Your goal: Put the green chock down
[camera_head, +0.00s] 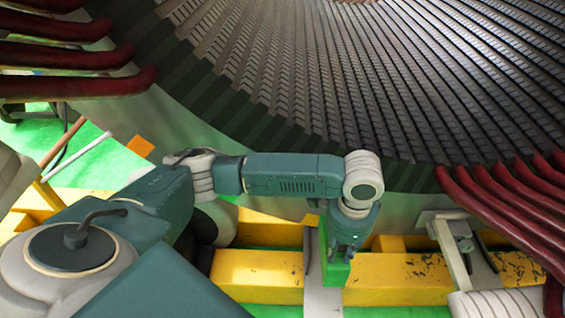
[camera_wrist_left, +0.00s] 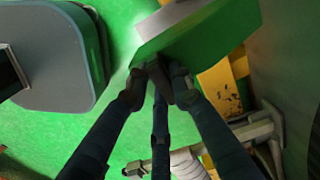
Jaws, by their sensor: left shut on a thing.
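The green chock (camera_head: 335,268) is a bright green block below my left gripper (camera_head: 347,240) in the head view. In the left wrist view the chock (camera_wrist_left: 208,45) fills the upper middle. The fingers of my left gripper (camera_wrist_left: 160,78) are closed on its near edge there. The fingers hide part of that edge. The chock is in front of the yellow beam in the head view; I cannot tell whether it touches anything below. My right gripper is in neither view.
The large ribbed stator (camera_head: 300,90) curves across the back, close beyond my left arm. Dark red coils (camera_head: 500,205) stick out at right and left. A yellow beam (camera_head: 400,278) runs along the front, with a grey metal bracket (camera_head: 455,245) to the right. Green floor (camera_head: 100,170) shows at left.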

